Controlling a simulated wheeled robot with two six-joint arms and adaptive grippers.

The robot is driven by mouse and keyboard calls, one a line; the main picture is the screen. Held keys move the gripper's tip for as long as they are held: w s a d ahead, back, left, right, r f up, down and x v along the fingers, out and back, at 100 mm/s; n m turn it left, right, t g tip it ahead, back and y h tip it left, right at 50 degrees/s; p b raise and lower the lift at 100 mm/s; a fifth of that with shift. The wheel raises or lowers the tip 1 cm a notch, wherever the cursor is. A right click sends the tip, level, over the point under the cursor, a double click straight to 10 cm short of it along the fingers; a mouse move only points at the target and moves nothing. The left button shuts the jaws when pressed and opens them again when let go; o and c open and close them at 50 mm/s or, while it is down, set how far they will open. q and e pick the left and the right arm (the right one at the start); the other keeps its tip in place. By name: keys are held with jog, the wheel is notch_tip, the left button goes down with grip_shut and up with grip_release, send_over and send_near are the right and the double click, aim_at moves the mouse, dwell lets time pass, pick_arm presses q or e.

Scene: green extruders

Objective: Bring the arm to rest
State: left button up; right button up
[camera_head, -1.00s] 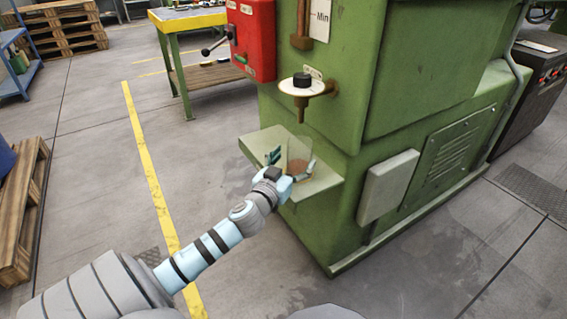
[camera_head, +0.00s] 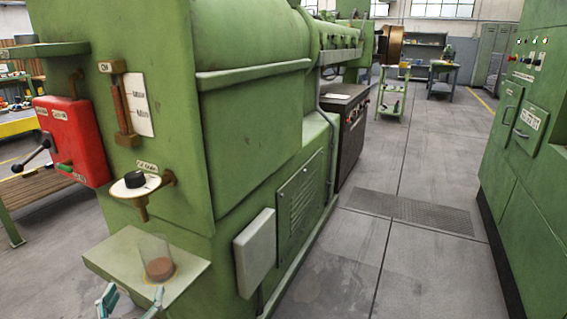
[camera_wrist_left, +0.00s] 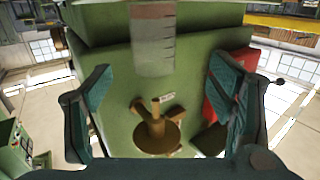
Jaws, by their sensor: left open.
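My left gripper (camera_head: 132,303) is at the bottom left edge of the head view, open and empty, with only its fingertips showing. In the left wrist view its two dark teal fingers (camera_wrist_left: 157,108) are spread wide. A clear beaker (camera_head: 158,258) with brown material in its bottom stands on the small green shelf (camera_head: 112,258) of the machine, just beyond the fingertips. The beaker also shows at the top of the left wrist view (camera_wrist_left: 153,38), with graduation marks, apart from the fingers. The rest of my left arm is out of the head view. My right gripper is not in view.
The green extruder (camera_head: 255,130) fills the left and middle. A nozzle with a round white dial plate (camera_head: 152,186) juts out above the shelf. A red control box (camera_head: 75,140) is at left. Another green cabinet (camera_head: 530,150) stands at right, with a clear aisle between.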

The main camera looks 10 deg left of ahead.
pick_arm(q)
jog(key=s+d+f+n+g+y, duration=0.1)
jog(key=s+f+g, duration=0.45)
jog(key=f, duration=0.25)
jog(key=s+d+f+m+g+h, duration=0.3)
jog(key=s+d+f+g, duration=0.15)
jog(key=s+d, duration=0.35)
jog(key=s+d+f+m+g+h, duration=0.25)
jog(key=s+d+f, duration=0.25)
jog(key=s+d, duration=0.3)
notch_tip(320, 180, down, 23)
jog(key=s+a+n, duration=0.1)
jog(key=a, duration=0.2)
jog(key=s+a+r+g+p, duration=0.1)
jog(key=s+r+g+p, duration=0.2)
jog(key=s+r+p, duration=1.2)
notch_tip(320, 180, up, 2)
jog(key=p, duration=1.1)
jog(key=shift+s+a+p, duration=0.15)
jog(key=shift+a+p, duration=0.15)
jog(key=shift+a, duration=0.05)
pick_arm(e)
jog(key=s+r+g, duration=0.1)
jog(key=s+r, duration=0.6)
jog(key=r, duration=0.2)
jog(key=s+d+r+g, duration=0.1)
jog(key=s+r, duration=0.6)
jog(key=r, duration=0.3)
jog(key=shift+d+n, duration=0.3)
